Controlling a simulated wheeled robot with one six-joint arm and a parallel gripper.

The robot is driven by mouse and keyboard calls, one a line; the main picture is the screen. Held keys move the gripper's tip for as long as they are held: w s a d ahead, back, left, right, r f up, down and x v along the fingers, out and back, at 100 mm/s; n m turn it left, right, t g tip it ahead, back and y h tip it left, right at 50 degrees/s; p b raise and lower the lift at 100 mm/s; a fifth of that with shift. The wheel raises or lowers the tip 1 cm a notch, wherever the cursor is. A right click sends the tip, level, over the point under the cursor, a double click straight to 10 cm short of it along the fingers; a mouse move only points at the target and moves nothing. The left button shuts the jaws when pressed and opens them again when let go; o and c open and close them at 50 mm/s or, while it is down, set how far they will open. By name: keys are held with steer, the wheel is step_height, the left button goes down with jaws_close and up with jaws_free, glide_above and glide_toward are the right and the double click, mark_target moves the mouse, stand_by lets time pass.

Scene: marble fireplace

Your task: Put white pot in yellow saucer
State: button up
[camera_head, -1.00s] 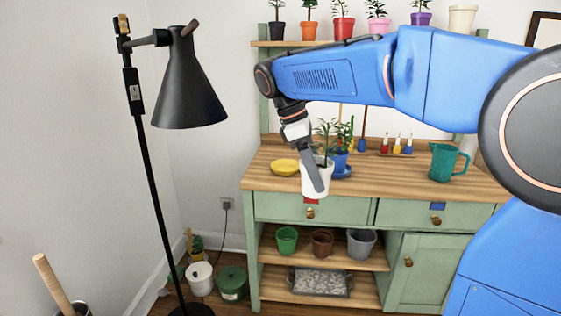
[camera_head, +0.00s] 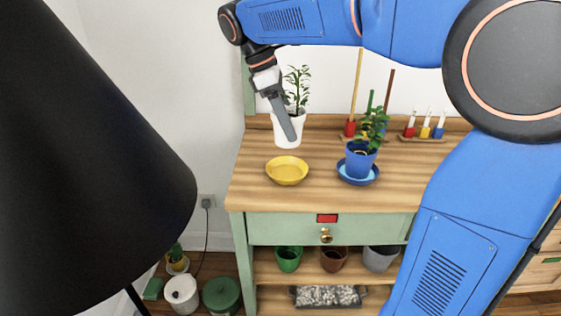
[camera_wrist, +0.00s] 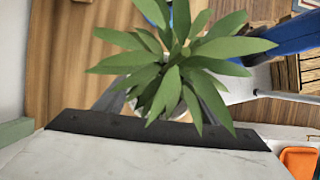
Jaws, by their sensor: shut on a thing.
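The white pot (camera_head: 281,131) holds a leafy green plant (camera_head: 299,84). My gripper (camera_head: 289,128) is shut on this pot, with one grey finger showing across its front. The pot is upright and appears just above the yellow saucer (camera_head: 287,172) in the head view; whether its base touches the bench cannot be told. The yellow saucer is empty and lies on the wooden bench top. In the wrist view the plant's leaves (camera_wrist: 180,62) cover most of the pot and the fingertips.
A blue pot (camera_head: 360,162) with a plant stands in a blue saucer (camera_head: 372,177) right of the yellow one. A black lamp shade (camera_head: 80,170) fills the left foreground.

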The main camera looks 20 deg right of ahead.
steer(key=shift+w+f, duration=0.2)
steer(key=shift+f, duration=4.75)
steer(key=shift+f, duration=0.1)
steer(key=o, duration=1.3)
steer(key=shift+o, duration=0.2)
steer(key=v, duration=1.2)
steer(key=shift+d, duration=0.1)
